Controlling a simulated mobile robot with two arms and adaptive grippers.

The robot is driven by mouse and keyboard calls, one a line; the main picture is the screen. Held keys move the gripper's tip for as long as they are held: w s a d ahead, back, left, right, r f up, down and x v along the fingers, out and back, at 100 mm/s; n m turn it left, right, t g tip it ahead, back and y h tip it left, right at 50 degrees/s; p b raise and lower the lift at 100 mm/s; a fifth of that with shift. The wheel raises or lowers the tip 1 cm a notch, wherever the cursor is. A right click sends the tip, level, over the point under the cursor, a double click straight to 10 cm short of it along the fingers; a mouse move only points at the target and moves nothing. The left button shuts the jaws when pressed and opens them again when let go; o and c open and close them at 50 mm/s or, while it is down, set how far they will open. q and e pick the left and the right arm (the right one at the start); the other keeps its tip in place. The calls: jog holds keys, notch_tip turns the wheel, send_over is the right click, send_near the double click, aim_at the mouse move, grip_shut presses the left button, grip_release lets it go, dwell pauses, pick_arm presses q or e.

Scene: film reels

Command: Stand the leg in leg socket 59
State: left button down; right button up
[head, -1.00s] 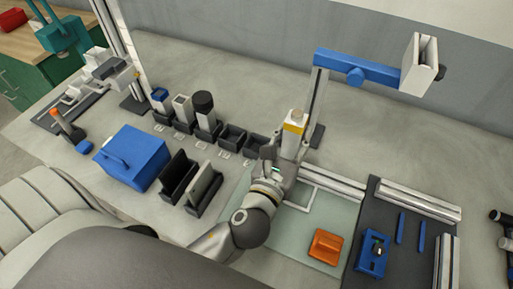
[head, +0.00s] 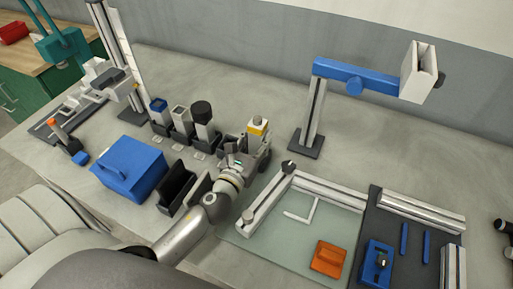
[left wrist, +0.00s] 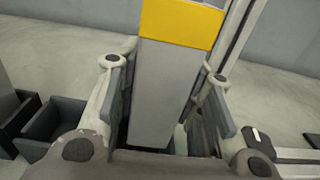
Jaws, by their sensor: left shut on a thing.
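The leg is a grey-white block with a yellow band (head: 257,129) and a round top. My left gripper (head: 256,150) is shut on it and holds it roughly upright at the right end of a row of dark sockets. In the left wrist view the leg (left wrist: 165,92) stands between the two fingers, its lower end partly hidden. An empty dark socket (head: 229,143) is just left of the gripper; an empty socket (left wrist: 65,120) also shows in the left wrist view. Any socket at the gripper is hidden. The socket numbers cannot be read. My right gripper is not in view.
Several blocks stand in the row's left sockets, one with a black round top (head: 202,110). A blue box (head: 130,168) and a black holder (head: 177,188) are in front. A blue-armed stand (head: 312,115) rises behind right. A pale mat (head: 275,245) lies right.

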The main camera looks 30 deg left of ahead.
aim_at(253, 152)
pick_arm(q)
jog(key=shift+w+a+f+b, duration=0.15)
jog(key=shift+f+b, duration=0.6)
jog(key=shift+f, duration=1)
jog(key=shift+f, duration=0.2)
jog(key=c, duration=1.2)
grip_release()
jog(key=shift+c, duration=0.2)
jog(key=shift+o, duration=1.2)
jog(key=shift+r, duration=0.1)
